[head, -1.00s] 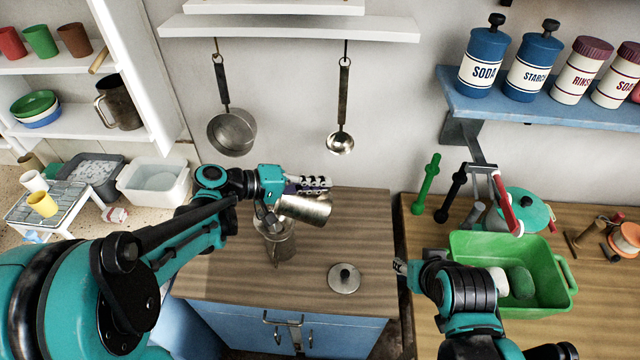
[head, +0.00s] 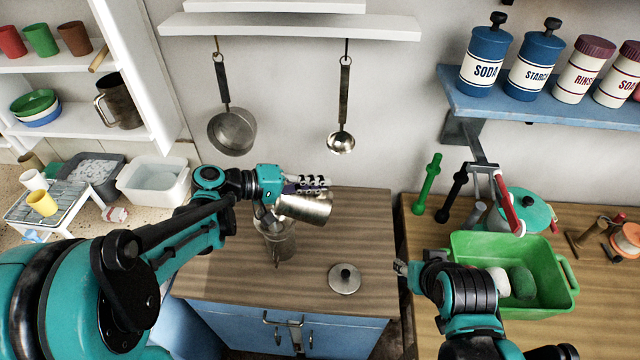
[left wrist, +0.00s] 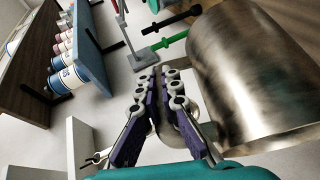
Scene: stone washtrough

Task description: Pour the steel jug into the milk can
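The steel jug (head: 304,208) is held tilted almost on its side above the wooden cabinet top, with its mouth end over the milk can. The milk can (head: 275,244) stands upright below it; its upper part is partly hidden by the jug and my wrist. My left gripper (head: 310,184) is shut on the jug. In the left wrist view the jug (left wrist: 255,75) fills the right side beside the fingers (left wrist: 168,105); I cannot see liquid. A round metal lid with a knob (head: 344,279) lies on the cabinet top. My right gripper (head: 402,267) is low at the right, its fingers small and partly hidden.
A green basin (head: 470,246) with pale and green lumps stands on the right counter. A pan (head: 232,130) and ladle (head: 341,142) hang on the wall behind. Labelled canisters (head: 484,62) line the blue shelf.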

